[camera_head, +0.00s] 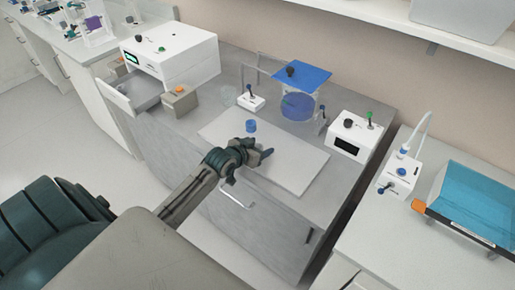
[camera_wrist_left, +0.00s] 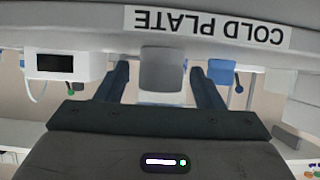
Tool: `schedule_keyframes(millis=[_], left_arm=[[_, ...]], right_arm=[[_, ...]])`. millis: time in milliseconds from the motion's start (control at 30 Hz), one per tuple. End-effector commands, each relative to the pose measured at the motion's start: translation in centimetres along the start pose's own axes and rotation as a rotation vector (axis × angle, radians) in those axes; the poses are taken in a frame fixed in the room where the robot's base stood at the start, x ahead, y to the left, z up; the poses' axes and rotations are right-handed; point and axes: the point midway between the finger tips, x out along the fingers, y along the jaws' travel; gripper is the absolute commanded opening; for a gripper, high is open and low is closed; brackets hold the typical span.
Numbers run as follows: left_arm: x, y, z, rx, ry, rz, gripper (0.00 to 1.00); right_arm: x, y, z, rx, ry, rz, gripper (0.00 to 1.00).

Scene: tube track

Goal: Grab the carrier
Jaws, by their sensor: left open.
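A small blue-topped piece (camera_head: 250,126) stands on the flat pale plate in the head view, just beyond my left gripper (camera_head: 262,154). In the left wrist view, which is upside down, a grey block (camera_wrist_left: 161,76) shows between the two spread fingers of my left gripper (camera_wrist_left: 159,88). It looks like the carrier, but its lower part is partly hidden and I cannot tell its full shape. The fingers are open, with gaps on both sides of the block. The plate edge bears a "COLD PLATE" label (camera_wrist_left: 207,26). My right gripper is not in view.
A white machine (camera_head: 185,57) with an open drawer stands at the back left, beside a grey-brown box (camera_head: 180,101). A stand with a blue top (camera_head: 301,75) is behind the plate (camera_head: 300,180). A white box (camera_head: 352,137) stands to the right. The plate's right part is clear.

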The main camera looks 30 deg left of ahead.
Motion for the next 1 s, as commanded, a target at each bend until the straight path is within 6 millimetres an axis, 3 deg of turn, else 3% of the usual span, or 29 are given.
schedule_keyframes(millis=[133,367,600,1000], left_arm=[[1.05,0.04,-0.04,0.0,0.001,0.0,0.61],[1.13,0.03,0.05,0.001,0.001,0.0,0.61],[1.12,0.03,0.06,0.001,0.0,0.0,0.14],[0.95,0.01,-0.34,0.002,0.0,0.0,0.13]], right_arm=[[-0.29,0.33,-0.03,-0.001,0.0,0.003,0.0],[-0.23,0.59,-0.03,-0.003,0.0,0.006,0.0],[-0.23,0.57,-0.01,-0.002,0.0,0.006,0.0],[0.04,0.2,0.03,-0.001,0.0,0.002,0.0]])
